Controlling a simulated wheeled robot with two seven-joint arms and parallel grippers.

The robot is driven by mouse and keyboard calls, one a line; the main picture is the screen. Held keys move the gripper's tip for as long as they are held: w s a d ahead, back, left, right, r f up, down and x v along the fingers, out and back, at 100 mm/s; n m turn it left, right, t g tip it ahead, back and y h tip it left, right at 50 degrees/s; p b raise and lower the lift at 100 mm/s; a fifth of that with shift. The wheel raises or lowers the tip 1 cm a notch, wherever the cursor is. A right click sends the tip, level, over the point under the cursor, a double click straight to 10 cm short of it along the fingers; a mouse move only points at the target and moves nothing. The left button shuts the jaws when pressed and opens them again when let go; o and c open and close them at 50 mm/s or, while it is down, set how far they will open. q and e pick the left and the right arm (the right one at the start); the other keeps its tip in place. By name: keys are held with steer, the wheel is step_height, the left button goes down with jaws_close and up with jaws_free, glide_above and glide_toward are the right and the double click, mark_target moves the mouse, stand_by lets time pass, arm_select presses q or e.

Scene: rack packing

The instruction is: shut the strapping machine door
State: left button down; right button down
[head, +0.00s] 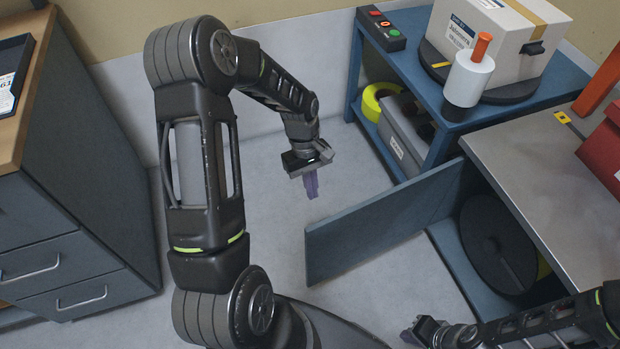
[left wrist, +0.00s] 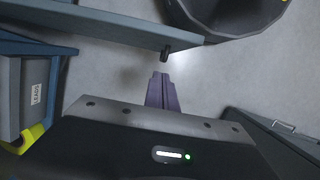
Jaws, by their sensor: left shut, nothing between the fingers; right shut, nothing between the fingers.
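The strapping machine (head: 555,190) stands at the right, with a grey metal top and a blue frame. Its blue door (head: 380,225) stands open, sticking out to the left over the floor, so a dark reel (head: 497,243) shows inside. My right gripper (head: 412,334) is shut and empty near the bottom edge, below the door.
A blue cart (head: 450,125) behind the door carries a boxed carton (head: 495,45), a white roll (head: 467,78) and a button box (head: 381,28). A grey drawer cabinet (head: 85,200) stands at the left. The floor between is clear.

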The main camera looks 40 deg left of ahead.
arm_select(q)
steer(key=s+d+f, duration=0.2)
steer(key=d+f, duration=0.2)
steer(key=shift+s+d, duration=0.15)
steer(key=shift+d, duration=0.1)
stand_by(0.3)
